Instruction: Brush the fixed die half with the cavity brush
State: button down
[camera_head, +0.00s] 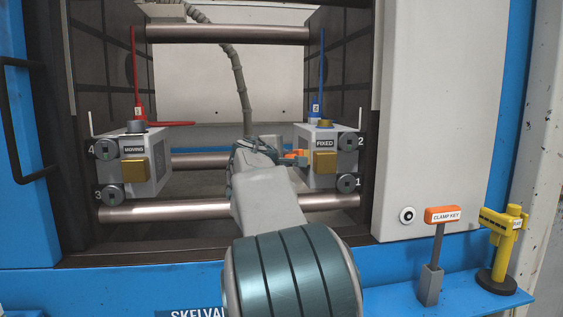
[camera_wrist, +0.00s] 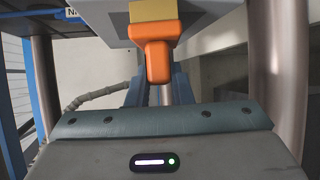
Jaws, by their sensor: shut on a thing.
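The fixed die half (camera_head: 318,142), a grey block labelled FIXED, is mounted at the right of the open machine bay. My gripper (camera_head: 286,158) is at its left side, in the space between the die halves. My gripper (camera_wrist: 160,92) is shut on the orange handle of the cavity brush (camera_wrist: 158,58). A yellow-tan part (camera_wrist: 152,11) lies beyond the handle, against a grey block; I cannot tell if it is the bristles. The brush (camera_head: 295,155) shows as a small orange patch close to the fixed half. Whether it touches the cavity face is hidden.
The moving die half (camera_head: 138,165), labelled MOVING, stands at the left. Steel tie bars (camera_head: 228,33) cross the bay above and below my arm. An orange clamp key (camera_head: 442,214) and a yellow tool (camera_head: 502,235) stand on the blue ledge at right.

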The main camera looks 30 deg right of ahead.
jog(key=w+d+p, duration=0.2)
jog(key=w+p, duration=0.2)
jog(key=w, duration=0.3)
jog(key=shift+p, duration=0.3)
dwell(0.4)
jog(key=shift+w+a, duration=0.3)
jog(key=shift+a, duration=0.65)
jog(key=shift+w+a, duration=0.3)
jog(key=shift+a, duration=0.65)
jog(key=shift+w+a, duration=0.3)
jog(key=shift+a, duration=0.65)
jog(key=shift+w+a, duration=0.2)
jog(key=shift+a, duration=0.55)
jog(key=shift+w+a, duration=0.2)
jog(key=shift+a, duration=0.5)
